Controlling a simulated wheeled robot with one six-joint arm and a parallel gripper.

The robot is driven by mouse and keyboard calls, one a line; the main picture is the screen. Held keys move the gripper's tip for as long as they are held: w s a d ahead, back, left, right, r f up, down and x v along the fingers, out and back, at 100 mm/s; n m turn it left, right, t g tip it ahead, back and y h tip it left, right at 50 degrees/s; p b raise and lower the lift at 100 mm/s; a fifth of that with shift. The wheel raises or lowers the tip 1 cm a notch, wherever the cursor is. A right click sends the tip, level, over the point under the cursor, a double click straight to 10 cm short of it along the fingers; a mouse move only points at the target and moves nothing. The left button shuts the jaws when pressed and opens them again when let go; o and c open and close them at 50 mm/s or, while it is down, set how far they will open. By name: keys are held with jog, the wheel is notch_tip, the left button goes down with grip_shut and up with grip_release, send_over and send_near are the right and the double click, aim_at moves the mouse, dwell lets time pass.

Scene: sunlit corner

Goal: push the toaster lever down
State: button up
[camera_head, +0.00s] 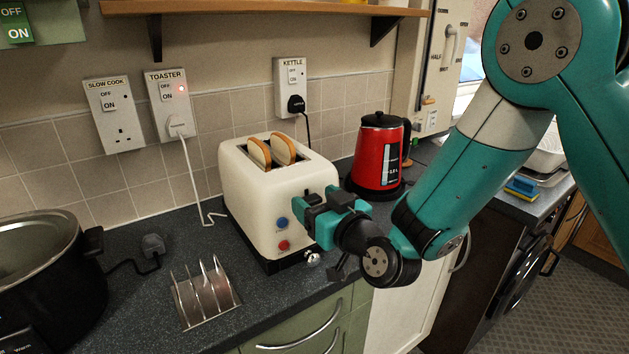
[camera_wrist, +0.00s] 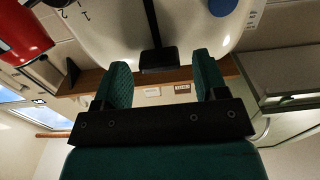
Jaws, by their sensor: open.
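A cream toaster (camera_head: 262,190) stands on the worktop with two bread slices (camera_head: 270,150) showing in its slots. Its front has a blue button (camera_head: 282,223), a red button (camera_head: 284,245) and a knob. In the wrist view, which is upside down, the black toaster lever (camera_wrist: 158,59) sits at the upper end of its dark vertical slot. My gripper (camera_head: 318,207) is open at the toaster's front and hides the lever in the head view. In the wrist view the lever lies between the two green fingertips of my gripper (camera_wrist: 163,68); I cannot tell if they touch it.
A red kettle (camera_head: 379,155) stands behind and right of the toaster. A metal toast rack (camera_head: 205,295) and a black slow cooker (camera_head: 50,275) are to the left. The toaster socket (camera_head: 172,105) shows a red light. A wooden shelf (camera_head: 250,8) runs above.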

jog(key=shift+w+a, duration=0.3)
jog(key=shift+w, duration=0.1)
